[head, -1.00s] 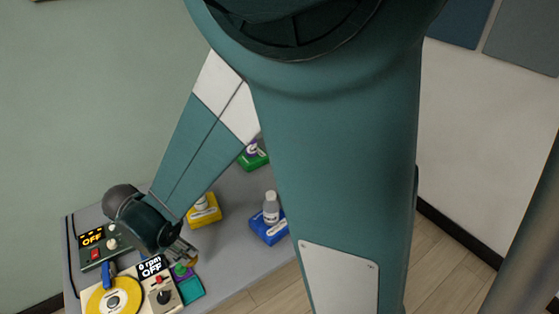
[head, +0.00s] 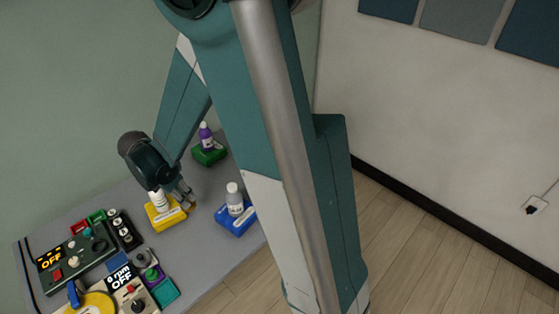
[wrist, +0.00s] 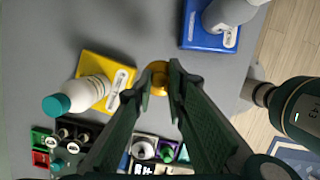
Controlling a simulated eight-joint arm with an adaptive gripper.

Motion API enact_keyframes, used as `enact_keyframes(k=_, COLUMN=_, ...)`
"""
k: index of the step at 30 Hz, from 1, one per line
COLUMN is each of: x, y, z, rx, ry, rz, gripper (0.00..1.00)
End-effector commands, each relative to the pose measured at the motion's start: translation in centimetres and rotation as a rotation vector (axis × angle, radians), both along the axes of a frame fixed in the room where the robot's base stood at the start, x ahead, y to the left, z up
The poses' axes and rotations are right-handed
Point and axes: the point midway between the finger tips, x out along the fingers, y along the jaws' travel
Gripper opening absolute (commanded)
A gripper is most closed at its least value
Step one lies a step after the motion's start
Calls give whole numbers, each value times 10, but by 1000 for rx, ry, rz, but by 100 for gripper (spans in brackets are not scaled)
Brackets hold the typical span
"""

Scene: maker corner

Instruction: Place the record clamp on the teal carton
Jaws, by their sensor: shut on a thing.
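The record clamp, a small round brass-coloured piece (wrist: 158,70), is held between the fingertips of my gripper (wrist: 153,92) in the wrist view. In the head view my gripper (head: 186,202) is over the table between the yellow and blue boxes, and the clamp is hard to make out there. The teal carton (head: 165,292) sits near the table's front edge, beside the turntable, apart from my gripper. In the wrist view the carton is mostly hidden behind my fingers.
A yellow box (head: 168,219) with a white bottle is left of my gripper; a blue box (head: 236,222) with a grey bottle is right. A green box (head: 211,155) with a purple bottle stands behind. The turntable with yellow record (head: 88,304) and dark control box (head: 78,256) fill the left.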

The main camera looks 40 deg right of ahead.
Motion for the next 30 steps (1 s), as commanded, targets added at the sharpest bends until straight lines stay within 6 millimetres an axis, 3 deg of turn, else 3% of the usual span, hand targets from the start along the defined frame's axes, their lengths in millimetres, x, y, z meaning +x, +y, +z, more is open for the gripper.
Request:
enact_keyframes(k=15, x=29, y=-121, z=10, rx=0, ry=0, rz=-1, gripper=0)
enact_keyframes(k=30, x=35, y=-243, z=19, rx=1, ry=1, rz=2, gripper=0)
